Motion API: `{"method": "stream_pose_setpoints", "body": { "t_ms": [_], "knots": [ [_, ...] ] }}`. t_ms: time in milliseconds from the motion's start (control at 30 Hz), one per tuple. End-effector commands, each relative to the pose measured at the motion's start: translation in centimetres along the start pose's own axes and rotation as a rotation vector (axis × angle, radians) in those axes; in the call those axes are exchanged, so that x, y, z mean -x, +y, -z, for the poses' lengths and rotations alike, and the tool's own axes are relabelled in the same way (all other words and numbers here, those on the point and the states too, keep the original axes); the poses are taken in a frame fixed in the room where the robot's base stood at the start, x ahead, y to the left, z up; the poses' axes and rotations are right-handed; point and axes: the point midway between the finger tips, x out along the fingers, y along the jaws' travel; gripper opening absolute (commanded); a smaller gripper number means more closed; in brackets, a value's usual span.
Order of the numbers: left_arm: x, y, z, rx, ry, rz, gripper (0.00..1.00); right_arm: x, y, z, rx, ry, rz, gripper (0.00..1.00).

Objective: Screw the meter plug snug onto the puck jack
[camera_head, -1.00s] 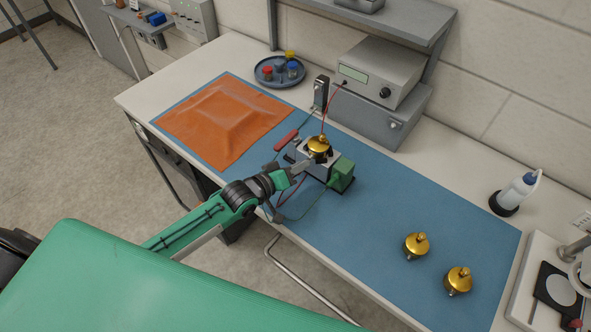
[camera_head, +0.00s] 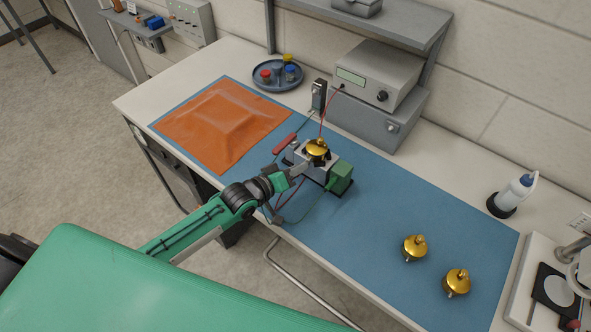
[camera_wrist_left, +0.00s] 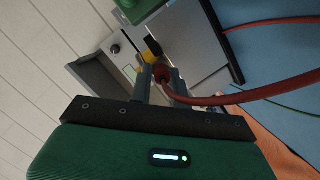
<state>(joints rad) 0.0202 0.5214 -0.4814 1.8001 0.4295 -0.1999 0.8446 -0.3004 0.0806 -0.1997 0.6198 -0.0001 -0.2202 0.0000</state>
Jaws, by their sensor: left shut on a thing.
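A gold puck (camera_head: 317,148) sits on the grey metal fixture (camera_head: 331,159) on the blue mat. My left gripper (camera_head: 304,168) reaches in from the left, low beside the puck. In the left wrist view, my left gripper (camera_wrist_left: 162,82) is shut on the red meter plug (camera_wrist_left: 164,74), with its red cable (camera_wrist_left: 260,93) trailing right. A gold part of the puck (camera_wrist_left: 149,58) shows just beyond the fingertips. The puck jack is hidden, so I cannot tell how far the plug sits on it. My right gripper is out of view.
A green block (camera_head: 341,177) stands right of the fixture. Two gold pucks (camera_head: 414,247) (camera_head: 457,282) stand at the mat's front right. The grey meter (camera_head: 376,75) is behind; a thin red lead runs from it. An orange sheet (camera_head: 222,120) and blue tray (camera_head: 277,83) lie left.

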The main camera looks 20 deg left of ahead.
Motion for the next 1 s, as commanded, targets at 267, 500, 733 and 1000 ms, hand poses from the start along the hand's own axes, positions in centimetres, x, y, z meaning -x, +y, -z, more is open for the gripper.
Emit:
{"method": "stream_pose_setpoints", "body": {
  "t_ms": [267,500,733,1000],
  "knots": [
    [-0.9,0.1,0.3,-0.001,0.001,-0.001,0.00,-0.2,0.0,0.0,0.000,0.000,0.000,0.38],
    [-1.3,0.0,0.4,-0.001,0.000,0.000,0.00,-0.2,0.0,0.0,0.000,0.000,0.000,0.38],
    [-1.4,0.1,0.5,0.000,0.001,0.000,0.00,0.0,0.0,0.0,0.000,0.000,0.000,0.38],
    [-1.4,0.0,0.6,0.000,0.002,-0.001,0.00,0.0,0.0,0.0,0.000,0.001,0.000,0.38]
  ]
}}
